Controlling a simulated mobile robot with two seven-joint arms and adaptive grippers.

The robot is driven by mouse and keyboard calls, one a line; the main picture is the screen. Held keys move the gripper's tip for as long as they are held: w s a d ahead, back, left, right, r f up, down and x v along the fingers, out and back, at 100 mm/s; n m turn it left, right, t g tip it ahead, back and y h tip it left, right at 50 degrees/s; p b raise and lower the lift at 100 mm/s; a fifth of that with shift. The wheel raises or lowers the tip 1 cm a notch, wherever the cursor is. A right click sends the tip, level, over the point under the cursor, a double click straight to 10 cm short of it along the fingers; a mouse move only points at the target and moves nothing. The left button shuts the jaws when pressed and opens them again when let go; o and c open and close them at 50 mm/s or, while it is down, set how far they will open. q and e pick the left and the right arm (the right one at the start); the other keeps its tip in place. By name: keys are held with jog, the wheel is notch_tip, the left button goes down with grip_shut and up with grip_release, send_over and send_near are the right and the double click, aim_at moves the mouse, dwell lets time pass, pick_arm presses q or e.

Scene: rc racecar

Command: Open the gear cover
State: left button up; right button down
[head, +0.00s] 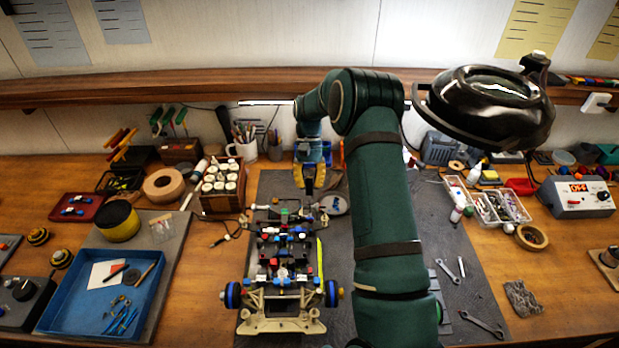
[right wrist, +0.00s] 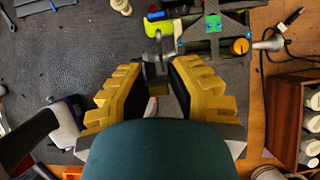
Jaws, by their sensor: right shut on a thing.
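The RC car chassis (head: 285,262) stands on the dark mat, its cream front bumper and blue wheels toward me. My right gripper (head: 309,188) reaches down at the car's far end. In the right wrist view its yellow fingers (right wrist: 158,75) are on either side of a small grey part (right wrist: 157,46) at the edge of the car, and they are shut on it. This grey part may be the gear cover; the fingers and wrist hide much of it. The car's green plate (right wrist: 215,30) and an orange knob-like end (right wrist: 240,46) lie beside it. My left gripper is out of view.
A wooden block with white-capped bottles (head: 222,190) stands left of the car. A blue tray (head: 100,295) is farther left. A magnifier lamp (head: 485,105) hangs at the right. Wrenches (head: 448,271) lie on the mat right of my arm.

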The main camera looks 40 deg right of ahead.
jog(key=shift+w+d+f+g+y, duration=0.2)
jog(key=shift+g+y, duration=0.2)
jog(key=shift+g, duration=0.2)
jog(key=shift+r, duration=0.1)
jog(key=c, duration=0.8)
grip_release()
jog(key=shift+c, duration=0.2)
jog(key=v, duration=0.7)
jog(key=shift+w+r, duration=0.15)
jog(key=shift+r, duration=0.05)
jog(key=shift+d, duration=0.1)
